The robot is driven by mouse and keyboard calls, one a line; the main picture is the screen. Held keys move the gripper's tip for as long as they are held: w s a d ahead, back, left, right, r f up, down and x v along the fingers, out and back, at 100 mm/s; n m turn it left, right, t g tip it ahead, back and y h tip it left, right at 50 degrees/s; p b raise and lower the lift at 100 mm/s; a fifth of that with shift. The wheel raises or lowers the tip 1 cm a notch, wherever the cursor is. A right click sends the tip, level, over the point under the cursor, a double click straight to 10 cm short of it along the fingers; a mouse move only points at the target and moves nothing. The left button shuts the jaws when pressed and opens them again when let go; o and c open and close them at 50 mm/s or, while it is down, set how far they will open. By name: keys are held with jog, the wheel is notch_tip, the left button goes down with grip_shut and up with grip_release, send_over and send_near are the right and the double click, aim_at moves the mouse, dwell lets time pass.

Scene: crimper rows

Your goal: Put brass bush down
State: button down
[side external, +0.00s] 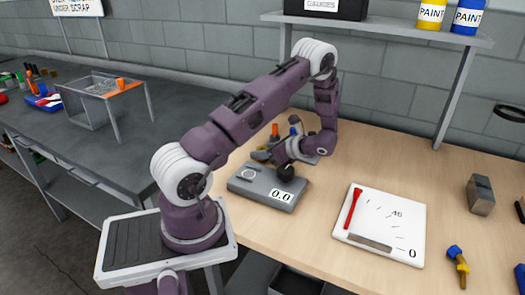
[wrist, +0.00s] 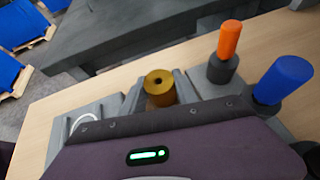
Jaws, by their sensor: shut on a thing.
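The brass bush (wrist: 159,90) is a short gold cylinder with a hole in its top. In the wrist view it stands upright between the two grey fingers of my gripper (wrist: 160,92), which is shut on it. In the side view my gripper (side external: 268,153) is at the back edge of the grey scale (side external: 250,192). I cannot make out the bush there. The scale's display (side external: 282,195) reads 0.0. A pale ring mark on the scale shows left of the gripper in the wrist view. The bush's underside is hidden.
Close by stand an orange-handled piece (wrist: 230,40) and a blue-handled piece (wrist: 283,80). A white board with a red marker (side external: 353,208) lies to the right of the scale. A grey metal block (side external: 480,195) and a blue-and-yellow tool (side external: 458,265) lie farther right. Bare bench lies between them.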

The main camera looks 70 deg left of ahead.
jog(key=c, duration=0.9)
grip_release()
jog(key=shift+d+f, duration=0.1)
jog(key=shift+f, duration=0.15)
jog(key=shift+r, duration=0.75)
jog(key=v, duration=1.1)
jog(key=shift+w+d+r, duration=0.1)
jog(key=shift+d+r, duration=0.05)
jog(key=s+d+r+n+t+h, duration=0.3)
jog(key=s+d+r+t, duration=0.1)
jog(key=d, duration=0.5)
jog(key=s+d+r+n+t+h, duration=0.3)
jog(key=s+d+r, duration=0.3)
jog(key=d+r, duration=0.2)
jog(key=s+d+r+n+t+h, duration=0.4)
jog(key=s+d+r+n+t, duration=0.1)
jog(key=d, duration=0.5)
jog(key=shift+r+t, duration=0.3)
jog(key=shift+r, duration=0.1)
